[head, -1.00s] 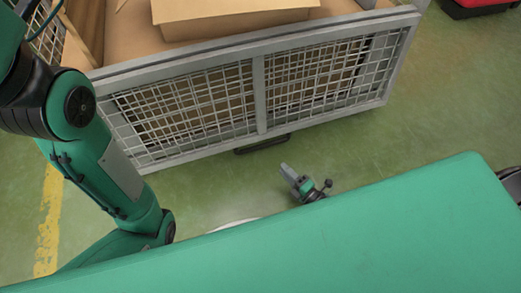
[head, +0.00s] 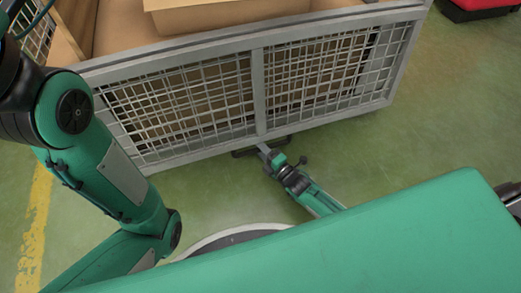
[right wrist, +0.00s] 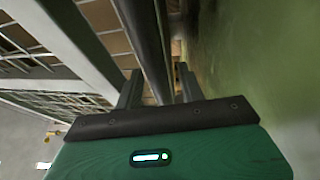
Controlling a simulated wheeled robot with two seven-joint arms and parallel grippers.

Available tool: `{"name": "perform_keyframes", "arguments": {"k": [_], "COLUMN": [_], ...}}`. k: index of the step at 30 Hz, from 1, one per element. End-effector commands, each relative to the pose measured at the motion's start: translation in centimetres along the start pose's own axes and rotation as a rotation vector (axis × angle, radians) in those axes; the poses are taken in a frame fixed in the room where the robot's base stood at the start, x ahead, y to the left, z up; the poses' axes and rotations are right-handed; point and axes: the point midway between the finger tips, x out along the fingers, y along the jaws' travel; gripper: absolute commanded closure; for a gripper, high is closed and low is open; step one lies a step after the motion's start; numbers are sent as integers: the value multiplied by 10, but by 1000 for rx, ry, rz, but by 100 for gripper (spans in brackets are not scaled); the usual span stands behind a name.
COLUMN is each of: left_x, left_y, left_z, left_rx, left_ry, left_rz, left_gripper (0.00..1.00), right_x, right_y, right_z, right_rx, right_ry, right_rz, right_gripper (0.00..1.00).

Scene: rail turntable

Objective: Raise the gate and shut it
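The gate (head: 185,108) is a grey-framed mesh panel on the front of a large cage, and it hangs down with its lower edge near the floor. A dark bar handle (head: 240,153) sits at the middle of its lower edge. My right gripper (head: 264,148) is at this handle. In the right wrist view, the dark handle (right wrist: 150,42) runs between the two separated fingers of my right gripper (right wrist: 159,87), with a gap beside the right finger. My left arm shows at the left, but its gripper is out of view.
The cage holds cardboard boxes (head: 225,12). A red and black object (head: 475,8) stands at the top right. Green floor (head: 425,120) is open to the right of the cage, and a yellow line (head: 35,225) runs along the left. My green body covers the lower part of the head view.

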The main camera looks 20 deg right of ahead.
Motion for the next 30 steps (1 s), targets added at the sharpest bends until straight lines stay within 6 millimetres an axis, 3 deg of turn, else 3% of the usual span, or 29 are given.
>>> {"name": "perform_keyframes", "arguments": {"k": [5,11,12,20,30], "left_x": [1,1,1,4,30], "left_y": [0,0,0,0,-4], "left_z": [0,0,0,1,11], "left_rx": [-3,-3,-3,-2,1], "left_ry": [3,4,4,3,0], "left_rz": [-4,-3,-3,2,13], "left_gripper": [53,53,53,53,53], "right_x": [0,0,0,-2,-21], "right_y": [0,0,0,2,14], "right_z": [0,0,0,0,-8], "right_rx": [0,0,0,2,25], "right_ry": [0,0,0,0,0], "right_rz": [0,0,0,-4,-59], "right_gripper": [61,98,100,100,100]}}
